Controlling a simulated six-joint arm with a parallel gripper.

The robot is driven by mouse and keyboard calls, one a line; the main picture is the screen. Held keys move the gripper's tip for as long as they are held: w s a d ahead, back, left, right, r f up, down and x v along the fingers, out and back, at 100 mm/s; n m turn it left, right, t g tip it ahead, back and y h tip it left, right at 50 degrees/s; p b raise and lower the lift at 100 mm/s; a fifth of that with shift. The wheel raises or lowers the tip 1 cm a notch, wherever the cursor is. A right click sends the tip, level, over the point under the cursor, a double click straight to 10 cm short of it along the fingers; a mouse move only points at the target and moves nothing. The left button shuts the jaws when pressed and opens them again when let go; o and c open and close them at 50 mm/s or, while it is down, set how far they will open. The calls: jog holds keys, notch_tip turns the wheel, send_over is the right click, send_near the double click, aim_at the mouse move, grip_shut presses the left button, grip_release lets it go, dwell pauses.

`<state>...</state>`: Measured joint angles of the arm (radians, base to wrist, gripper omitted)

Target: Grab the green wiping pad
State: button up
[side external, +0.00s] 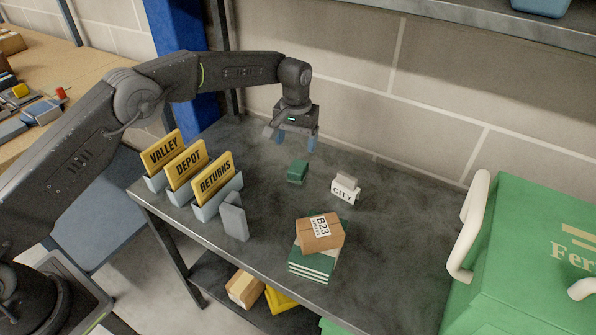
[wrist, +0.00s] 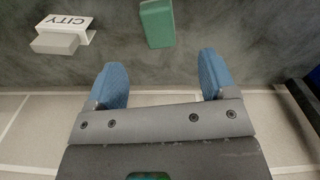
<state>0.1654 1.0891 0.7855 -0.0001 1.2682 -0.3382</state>
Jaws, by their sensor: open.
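The green wiping pad (side external: 297,172) is a small dark green block lying on the grey shelf top (side external: 270,205), near the middle. In the wrist view the pad (wrist: 157,23) is at the top, ahead of the fingers and roughly between them, a little left of the right one. My gripper (side external: 296,140) is above the shelf, behind the pad and apart from it. Its two blue-tipped fingers (wrist: 162,80) are spread wide with nothing between them.
A white CITY block with a grey part (side external: 345,188) stands right of the pad. Yellow signs in holders (side external: 188,170), a grey upright piece (side external: 234,217) and a B23 box (side external: 320,231) on green-and-white items stand nearer the front. A green case (side external: 530,250) is at right; a block wall is behind.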

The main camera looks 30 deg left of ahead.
aim_at(297, 168)
notch_tip(297, 168, down, 5)
jog(key=shift+r, duration=0.15)
jog(key=shift+s+d+f, duration=0.1)
jog(key=shift+f, duration=1.25)
jog(key=shift+s+d+f, duration=0.1)
jog(key=shift+f, duration=1.2)
jog(key=shift+c, duration=0.3)
jog(key=c, duration=0.9)
jog(key=shift+c, duration=0.3)
jog(key=shift+r, duration=0.15)
